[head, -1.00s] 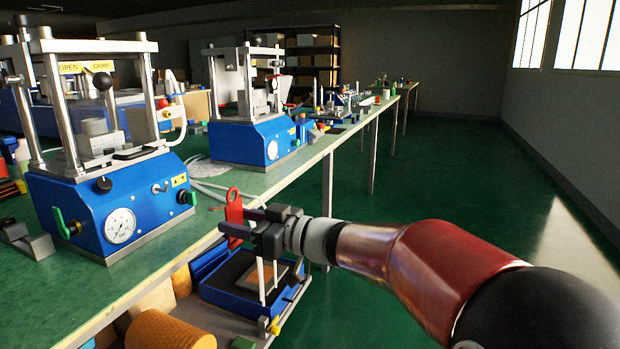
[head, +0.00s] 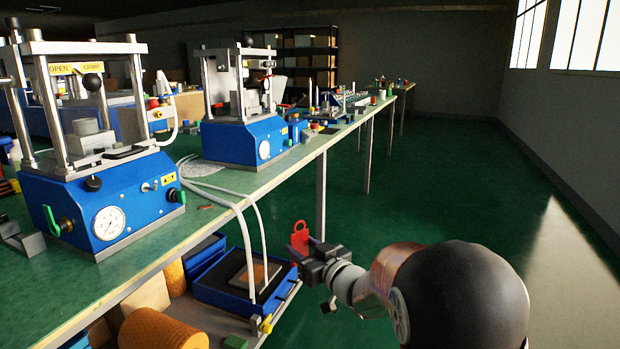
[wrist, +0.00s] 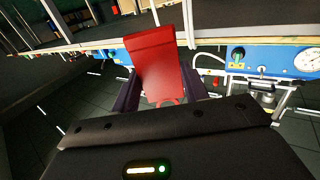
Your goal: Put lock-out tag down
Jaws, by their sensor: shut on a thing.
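The lock-out tag (head: 300,238) is a red tag with a hole near its top. It stands upright in my gripper (head: 303,264) in the head view. My gripper is shut on its lower part and holds it in the air, to the right of the bench's front edge. In the wrist view the red tag (wrist: 158,62) fills the middle between the two dark fingers. The tag is clear of the green bench top (head: 232,187), and its lower end is hidden by the fingers.
A blue press with a gauge (head: 85,205) stands on the near bench, and a second blue press (head: 245,138) stands farther back. Grey hoses (head: 245,235) hang over the bench edge. A blue tray (head: 228,297) sits below the bench. The green floor at right is clear.

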